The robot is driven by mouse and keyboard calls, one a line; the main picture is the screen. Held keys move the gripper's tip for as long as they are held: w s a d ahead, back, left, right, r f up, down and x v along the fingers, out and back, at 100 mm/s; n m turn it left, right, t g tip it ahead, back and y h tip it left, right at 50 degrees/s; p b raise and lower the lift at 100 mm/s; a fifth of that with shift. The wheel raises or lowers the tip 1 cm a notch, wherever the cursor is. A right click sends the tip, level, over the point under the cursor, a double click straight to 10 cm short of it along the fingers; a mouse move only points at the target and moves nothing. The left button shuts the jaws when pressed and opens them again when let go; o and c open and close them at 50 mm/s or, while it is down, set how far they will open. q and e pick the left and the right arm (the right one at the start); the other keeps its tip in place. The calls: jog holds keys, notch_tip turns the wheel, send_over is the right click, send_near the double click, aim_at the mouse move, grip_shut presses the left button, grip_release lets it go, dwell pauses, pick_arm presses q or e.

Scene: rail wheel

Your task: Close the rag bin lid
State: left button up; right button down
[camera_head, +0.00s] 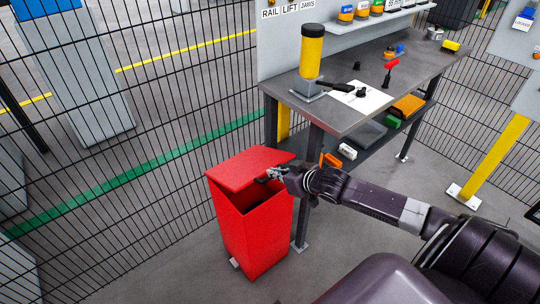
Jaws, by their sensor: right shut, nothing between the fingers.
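The red rag bin (250,235) stands on the floor at the left end of the workbench. Its red lid (248,167) is partly open, with a dark gap showing between the lid and the bin's front rim. My right gripper (268,178) is shut and empty at the right part of the lid's front edge, over the gap. I cannot tell whether it touches the lid. My left gripper is not in view.
The grey workbench (420,68) stands behind and right of the bin, with a yellow cylinder (311,52) on its near end. A black mesh fence (170,130) runs behind the bin. The floor left and in front of the bin is clear.

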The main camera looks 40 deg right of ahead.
jog(key=s+f+b, duration=0.2)
jog(key=s+f, duration=0.1)
jog(key=f, duration=0.9)
jog(key=shift+s+d+b, duration=0.15)
jog(key=shift+s+b, duration=0.2)
